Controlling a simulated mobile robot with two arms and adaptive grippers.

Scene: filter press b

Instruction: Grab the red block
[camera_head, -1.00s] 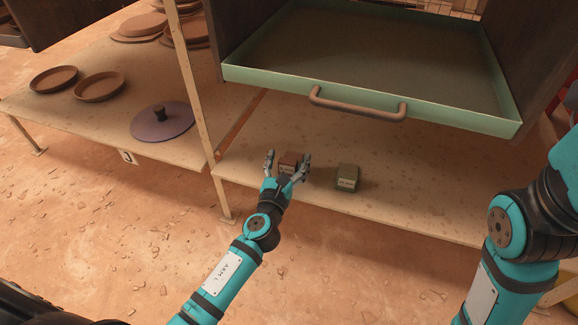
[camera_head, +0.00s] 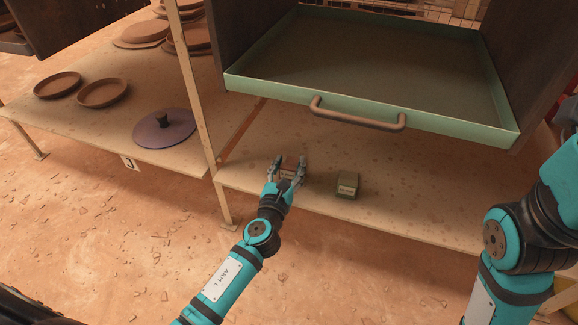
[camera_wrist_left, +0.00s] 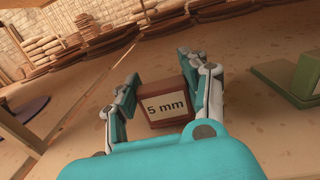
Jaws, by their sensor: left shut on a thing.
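The red block (camera_wrist_left: 166,103) is reddish brown with a "5 mm" label and sits between the fingers in the left wrist view. In the head view only a small part of the red block (camera_head: 288,174) shows between the fingers. My left gripper (camera_head: 288,166) is shut on the red block, with one finger on each side, low over the lower shelf. Whether the block still touches the shelf is hard to tell. My right arm shows at the right edge of the head view, but its gripper is out of view.
A green block (camera_head: 347,185) stands on the lower shelf (camera_head: 420,205), right of my left gripper. An open green drawer (camera_head: 455,130) with a brown handle (camera_head: 358,117) overhangs the shelf. A wooden post (camera_head: 197,85) stands at left. A purple lidded disc (camera_head: 165,130) lies beyond it.

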